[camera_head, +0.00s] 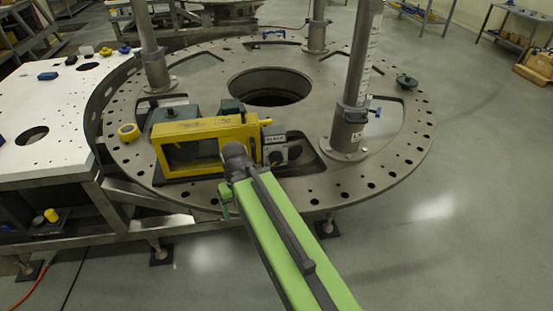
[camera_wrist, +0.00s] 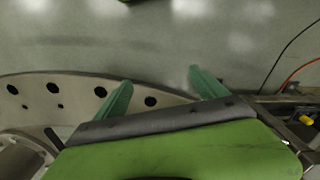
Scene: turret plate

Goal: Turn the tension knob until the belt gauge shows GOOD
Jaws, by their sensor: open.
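A yellow frame unit (camera_head: 208,126) stands on the round steel plate (camera_head: 395,165), left of centre. At its right end is a small grey box with a pale label (camera_head: 275,139) that seems to read SLACK, though it is tiny. A dark round part (camera_head: 295,152) on the box's right side may be the tension knob; I cannot tell for sure. My gripper (camera_head: 226,198) is in front of the yellow unit, over the plate's near edge. In the wrist view my gripper (camera_wrist: 163,88) shows two green fingers wide apart with nothing between them. The knob is not in the wrist view.
Steel posts (camera_head: 355,85) with clamps rise from the plate, one right of the yellow unit. A large central hole (camera_head: 270,87) lies behind it. A white table (camera_head: 45,115) adjoins.

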